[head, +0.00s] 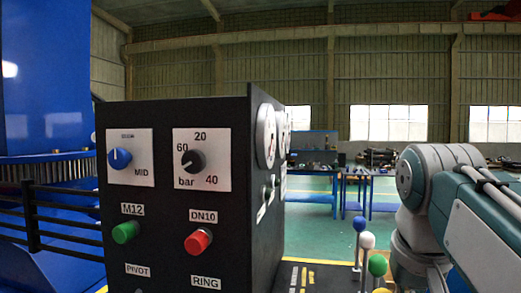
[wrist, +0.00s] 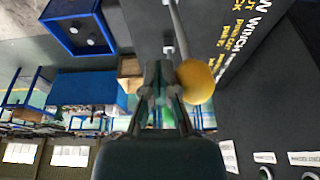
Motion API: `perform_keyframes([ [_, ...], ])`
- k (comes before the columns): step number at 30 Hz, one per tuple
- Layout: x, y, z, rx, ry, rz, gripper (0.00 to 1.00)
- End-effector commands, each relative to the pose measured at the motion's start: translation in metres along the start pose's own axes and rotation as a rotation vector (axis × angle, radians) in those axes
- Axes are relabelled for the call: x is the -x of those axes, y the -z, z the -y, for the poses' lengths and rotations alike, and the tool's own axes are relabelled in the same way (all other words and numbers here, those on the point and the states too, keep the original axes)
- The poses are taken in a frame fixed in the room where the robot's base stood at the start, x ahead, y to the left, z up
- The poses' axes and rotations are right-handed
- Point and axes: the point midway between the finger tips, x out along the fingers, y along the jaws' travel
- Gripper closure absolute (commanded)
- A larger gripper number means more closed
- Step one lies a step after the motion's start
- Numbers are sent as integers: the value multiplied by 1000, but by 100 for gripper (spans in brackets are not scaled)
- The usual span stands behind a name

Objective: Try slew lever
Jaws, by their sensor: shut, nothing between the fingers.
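Several levers with ball knobs stand at the lower right of the head view: a blue knob (head: 359,225), a white knob (head: 367,241), a green knob (head: 377,265) and part of a yellow knob (head: 381,291). I cannot read which lever is the slew lever. In the wrist view a yellow knob (wrist: 195,82) on a thin grey rod is close beside the right side of my gripper (wrist: 160,68); I cannot tell if they touch. My gripper is shut and empty. It does not show in the head view.
A black control box (head: 170,205) with dials and red and green buttons fills the middle of the head view. Blue workbenches (head: 340,185) stand behind on a green floor.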

Motion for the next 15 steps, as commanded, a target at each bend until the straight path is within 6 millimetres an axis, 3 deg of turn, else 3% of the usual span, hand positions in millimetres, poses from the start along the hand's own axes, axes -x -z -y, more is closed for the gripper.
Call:
perform_keyframes([
  [6, 0, 0, -31, -5, -1, 0, 100],
  [11, 3, 1, -34, 0, 0, -1, 100],
  [15, 16, 5, -34, 1, -1, -2, 100],
])
